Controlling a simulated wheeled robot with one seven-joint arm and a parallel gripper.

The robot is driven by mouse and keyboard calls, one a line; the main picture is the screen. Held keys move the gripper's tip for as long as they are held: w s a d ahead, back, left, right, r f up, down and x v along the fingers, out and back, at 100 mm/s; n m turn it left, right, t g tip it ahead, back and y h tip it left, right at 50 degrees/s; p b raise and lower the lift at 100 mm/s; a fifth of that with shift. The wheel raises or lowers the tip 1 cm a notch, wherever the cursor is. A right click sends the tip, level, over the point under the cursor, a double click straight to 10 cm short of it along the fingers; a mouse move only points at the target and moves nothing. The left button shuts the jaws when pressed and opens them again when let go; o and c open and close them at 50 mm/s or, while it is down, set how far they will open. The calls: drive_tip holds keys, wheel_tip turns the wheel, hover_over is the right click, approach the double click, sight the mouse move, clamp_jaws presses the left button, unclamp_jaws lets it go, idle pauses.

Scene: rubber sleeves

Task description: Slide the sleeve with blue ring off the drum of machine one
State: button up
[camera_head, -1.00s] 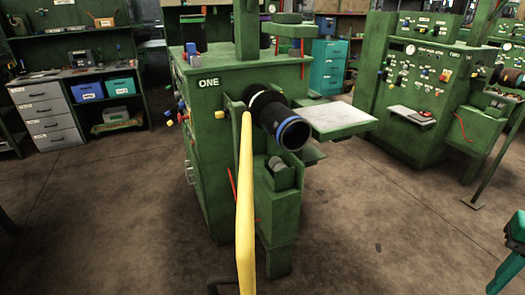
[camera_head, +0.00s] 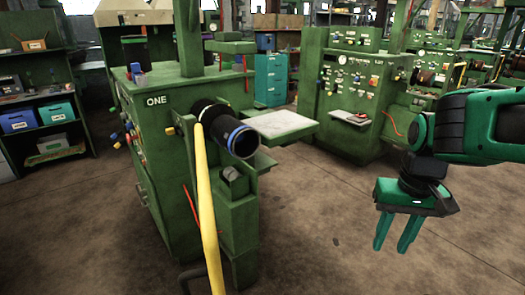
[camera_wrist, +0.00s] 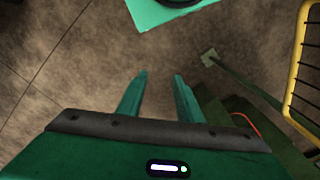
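Machine one (camera_head: 180,88) is a green machine left of centre in the head view, marked ONE. A black sleeve with a blue ring (camera_head: 240,139) sits on its drum, which points toward me and to the right. The ring is near the sleeve's free end. The drum itself is mostly hidden by the sleeve. My gripper (camera_head: 395,246) hangs at the right of the head view, pointing down, well apart from the sleeve. Its two teal fingers are spread with nothing between them. The wrist view shows the same fingers (camera_wrist: 158,78) over bare floor.
A yellow bar (camera_head: 207,205) rises in front of machine one beside the drum. A pale flat shelf (camera_head: 283,124) sticks out right of the sleeve. A second green machine (camera_head: 345,90) stands behind to the right. The floor between the machines and my gripper is open.

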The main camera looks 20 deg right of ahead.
drive_tip(key=w+a+f+n+t+y, duration=0.15)
drive_tip(key=w+a, duration=0.25)
drive_tip(key=w, duration=0.4)
drive_tip(key=w+a+f+n+t, duration=0.2)
drive_tip(key=w+a+f+n, duration=0.1)
drive_tip(key=w, duration=0.6)
drive_tip(key=w+a+r+n+t+y, duration=0.15)
drive_tip(key=w+a+t+y, duration=0.35)
drive_tip(key=w+a, duration=0.75)
drive_tip(key=m+t, duration=0.9)
approach(238, 131)
drive_tip(key=shift+g+h, duration=0.25)
drive_tip(key=shift+h, duration=0.2)
drive_tip(key=shift+a+x, duration=0.2)
drive_tip(key=shift+x, duration=4.8)
